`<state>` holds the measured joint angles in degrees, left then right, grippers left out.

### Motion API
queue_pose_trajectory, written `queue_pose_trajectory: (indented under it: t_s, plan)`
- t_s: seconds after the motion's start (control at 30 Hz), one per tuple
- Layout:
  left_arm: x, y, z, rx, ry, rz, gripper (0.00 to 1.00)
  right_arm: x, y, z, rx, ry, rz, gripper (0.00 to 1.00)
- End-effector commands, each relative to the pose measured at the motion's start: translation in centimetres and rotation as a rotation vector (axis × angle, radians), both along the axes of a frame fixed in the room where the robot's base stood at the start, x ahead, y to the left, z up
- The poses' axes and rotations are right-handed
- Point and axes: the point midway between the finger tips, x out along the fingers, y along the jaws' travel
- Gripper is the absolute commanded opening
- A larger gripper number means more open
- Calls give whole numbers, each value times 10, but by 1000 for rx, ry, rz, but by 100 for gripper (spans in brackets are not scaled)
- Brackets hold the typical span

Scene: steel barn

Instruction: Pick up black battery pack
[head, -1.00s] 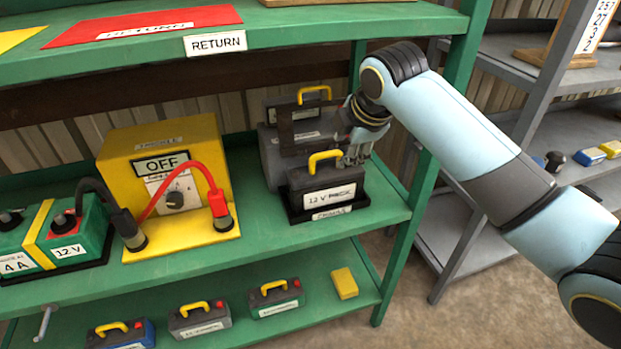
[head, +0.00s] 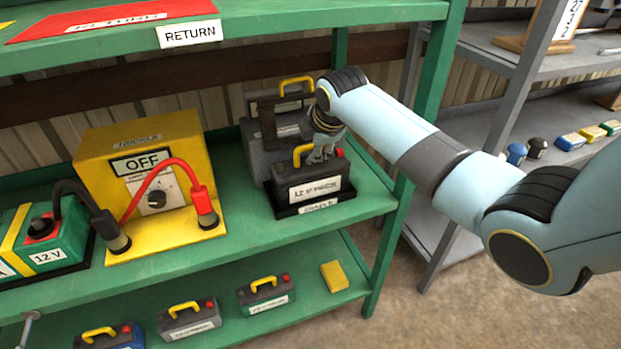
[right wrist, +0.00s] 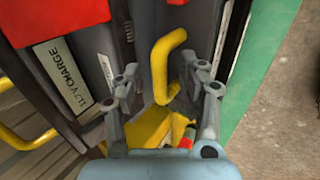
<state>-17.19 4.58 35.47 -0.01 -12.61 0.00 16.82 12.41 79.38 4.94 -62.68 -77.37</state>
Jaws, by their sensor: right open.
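The black battery pack (head: 312,190), labelled 12 V PACK and with a yellow handle and a red cap, stands upright in a black tray (head: 320,207) on the green middle shelf. My right gripper (head: 321,153) is over the top of the pack, beside its handle in the head view. In the right wrist view its fingers (right wrist: 160,75) are open, one on each side of the yellow handle (right wrist: 163,62), with no clear grip on it. Much of the pack's top is hidden by the gripper in the head view. My left gripper is not in view.
A larger dark grey battery (head: 255,145) with a yellow handle stands close behind the pack. A yellow charger box (head: 140,150) reading OFF, with red and black cables, stands to the left. The RETURN shelf (head: 290,22) is above. A green post (head: 432,90) is at the right.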

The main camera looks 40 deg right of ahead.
Motion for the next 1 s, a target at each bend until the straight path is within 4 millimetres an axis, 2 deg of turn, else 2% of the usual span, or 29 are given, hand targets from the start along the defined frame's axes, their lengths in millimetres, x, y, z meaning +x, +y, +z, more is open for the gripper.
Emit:
queue_pose_trajectory:
  t_s: [0.13,0.47,1.0]
  plan:
    - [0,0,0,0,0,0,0,0,0,1,0,-1,0,42]
    - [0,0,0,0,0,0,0,0,0,1,0,0,0,0]
    - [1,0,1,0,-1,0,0,3,0,6,-2,-13,1,0]
